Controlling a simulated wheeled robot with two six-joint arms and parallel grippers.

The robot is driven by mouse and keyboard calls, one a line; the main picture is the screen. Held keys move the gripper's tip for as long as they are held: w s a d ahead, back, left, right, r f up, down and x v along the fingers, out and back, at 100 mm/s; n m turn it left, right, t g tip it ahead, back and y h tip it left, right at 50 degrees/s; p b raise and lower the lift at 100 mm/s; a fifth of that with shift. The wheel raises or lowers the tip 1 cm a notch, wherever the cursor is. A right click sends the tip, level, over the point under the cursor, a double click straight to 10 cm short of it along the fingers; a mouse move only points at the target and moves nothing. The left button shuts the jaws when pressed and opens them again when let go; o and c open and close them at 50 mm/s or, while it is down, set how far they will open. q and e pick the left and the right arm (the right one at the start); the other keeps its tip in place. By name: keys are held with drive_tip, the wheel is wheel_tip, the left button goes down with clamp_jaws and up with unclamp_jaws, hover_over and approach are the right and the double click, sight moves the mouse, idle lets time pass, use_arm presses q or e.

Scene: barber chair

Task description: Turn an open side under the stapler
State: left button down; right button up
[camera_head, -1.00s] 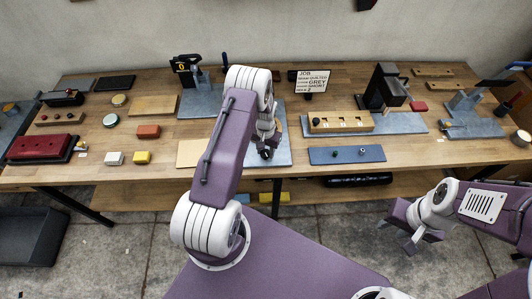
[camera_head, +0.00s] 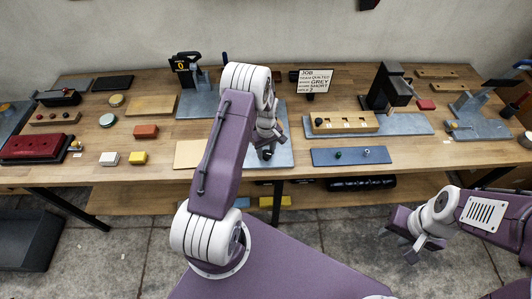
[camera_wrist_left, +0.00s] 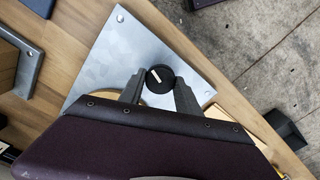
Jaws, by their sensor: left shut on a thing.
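My left gripper (camera_head: 267,151) reaches down over a grey metal plate (camera_head: 284,156) at the middle front of the bench. In the left wrist view its two grey fingers (camera_wrist_left: 159,92) are shut on a black round knob (camera_wrist_left: 160,78) with a white pointer mark, above the plate (camera_wrist_left: 110,48). A tan piece shows partly behind the fingers; the gripper body and arm hide the rest. No stapler can be clearly made out; my left arm covers part of the plate. My right gripper (camera_head: 404,238) is open and empty, in front of the bench at the right.
A black upright machine (camera_head: 384,88) stands at the back right, by a wooden block with holes (camera_head: 345,122). A blue mat (camera_head: 350,156) with small pieces lies right of the plate. A red pad (camera_head: 37,147), small blocks and a job sign (camera_head: 315,80) stand around.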

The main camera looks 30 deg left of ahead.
sight(267, 154)
use_arm(q)
drive_tip(key=shift+n+b, duration=0.35)
drive_tip(key=shift+n, duration=1.55)
drive_tip(key=c, duration=0.9)
unclamp_jaws()
drive_tip(key=shift+d, duration=0.1)
drive_tip(key=shift+d+r, duration=0.1)
drive_tip(key=shift+r, duration=0.25)
wheel_tip(267, 154, up, 9)
drive_tip(key=shift+f+b, duration=0.2)
drive_tip(key=shift+b, duration=0.7)
